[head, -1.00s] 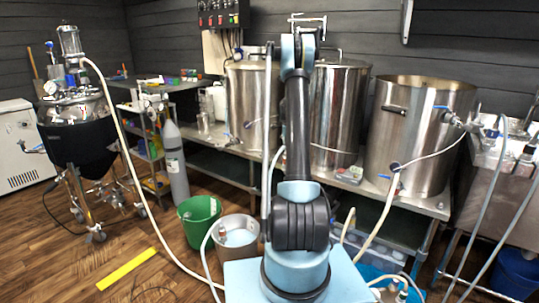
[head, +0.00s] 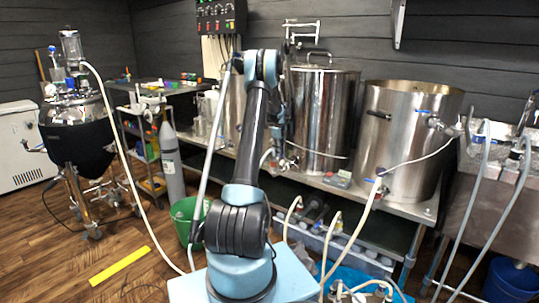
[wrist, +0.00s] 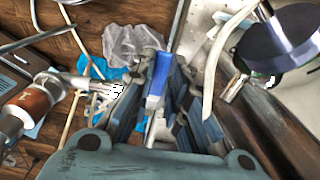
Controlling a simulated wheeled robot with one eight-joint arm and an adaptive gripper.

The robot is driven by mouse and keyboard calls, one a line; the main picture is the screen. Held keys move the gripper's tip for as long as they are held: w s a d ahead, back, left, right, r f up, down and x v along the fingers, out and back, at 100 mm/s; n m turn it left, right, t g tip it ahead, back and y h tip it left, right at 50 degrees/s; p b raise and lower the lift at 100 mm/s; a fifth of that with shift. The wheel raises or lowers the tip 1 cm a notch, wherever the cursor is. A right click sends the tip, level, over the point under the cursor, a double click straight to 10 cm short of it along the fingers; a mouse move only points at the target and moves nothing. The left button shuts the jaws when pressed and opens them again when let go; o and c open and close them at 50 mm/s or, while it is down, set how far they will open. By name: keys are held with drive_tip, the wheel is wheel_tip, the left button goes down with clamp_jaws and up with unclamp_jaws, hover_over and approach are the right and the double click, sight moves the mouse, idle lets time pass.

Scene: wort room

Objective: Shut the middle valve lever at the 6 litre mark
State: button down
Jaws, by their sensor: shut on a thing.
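The middle steel kettle (head: 325,110) stands on the bench between two others. My arm reaches in front of the gap between the left and middle kettles. My gripper (head: 283,163) is low by the middle kettle's front, small and partly hidden in the head view. In the wrist view my gripper (wrist: 163,88) has its dark jaws on both sides of a blue lever (wrist: 156,82) and is shut on it. The lever's valve body is mostly hidden by the jaws. I cannot make out any litre mark or liquid level.
The right kettle (head: 405,135) has its own blue-handled valve (head: 424,113). Pale hoses (head: 334,245) hang before the bench. A green bucket (head: 186,214) stands on the floor left of my arm. A yellow strip (head: 120,266) lies on open wooden floor.

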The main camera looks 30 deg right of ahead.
drive_tip(key=shift+w, duration=0.15)
idle(0.3)
drive_tip(key=c, duration=1.6)
unclamp_jaws()
drive_tip(key=shift+o, duration=0.2)
wheel_tip(320, 180, up, 12)
